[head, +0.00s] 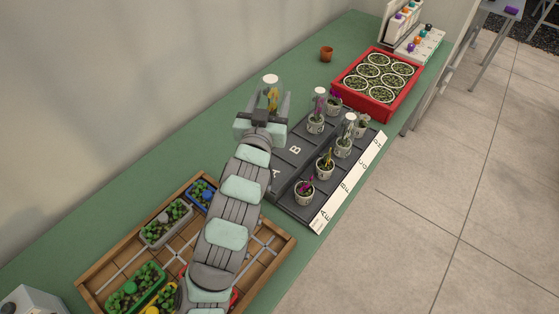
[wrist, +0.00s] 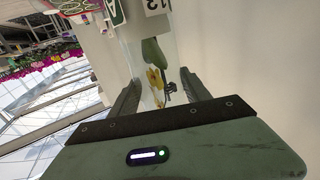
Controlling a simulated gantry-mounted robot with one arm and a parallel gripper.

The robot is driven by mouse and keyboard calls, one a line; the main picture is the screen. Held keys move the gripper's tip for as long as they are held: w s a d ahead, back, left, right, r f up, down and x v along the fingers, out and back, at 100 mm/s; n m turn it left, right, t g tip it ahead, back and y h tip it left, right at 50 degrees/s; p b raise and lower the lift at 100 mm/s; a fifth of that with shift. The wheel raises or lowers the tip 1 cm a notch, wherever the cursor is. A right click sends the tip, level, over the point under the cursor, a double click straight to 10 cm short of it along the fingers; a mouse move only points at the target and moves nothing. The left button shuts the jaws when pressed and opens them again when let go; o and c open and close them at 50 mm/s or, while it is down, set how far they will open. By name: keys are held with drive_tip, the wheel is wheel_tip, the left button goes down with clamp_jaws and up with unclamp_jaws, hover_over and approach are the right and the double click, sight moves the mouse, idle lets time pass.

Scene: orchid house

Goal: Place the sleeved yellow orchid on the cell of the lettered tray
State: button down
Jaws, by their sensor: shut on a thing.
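My gripper (head: 268,102) is shut on the sleeved yellow orchid (head: 272,96), held up beyond the far left side of the lettered tray. Its clear sleeve has a white end at the top in the head view. The wrist view shows its yellow flowers (wrist: 154,92) and a green leaf (wrist: 152,54) between the fingers; I cannot make out its pot. The dark grey lettered tray (head: 292,150) has a white lettered strip on its right edge. Letters A and B show on bare cells at its left, partly behind my arm.
Several potted orchids stand on the tray, including a sleeved one (head: 345,140), an unsleeved yellow (head: 325,165) and a magenta one (head: 304,190). A red crate of pots (head: 341,99) is behind. A wooden tray of plants (head: 97,283) is at front left. Green bench (head: 185,140) is clear left.

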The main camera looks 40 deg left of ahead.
wheel_tip(320, 180, down, 18)
drive_tip(key=b, duration=0.2)
drive_tip(key=shift+r, duration=0.15)
drive_tip(key=c, duration=0.5)
unclamp_jaws()
drive_tip(key=p+v, duration=0.1)
drive_tip(key=v, duration=1.1)
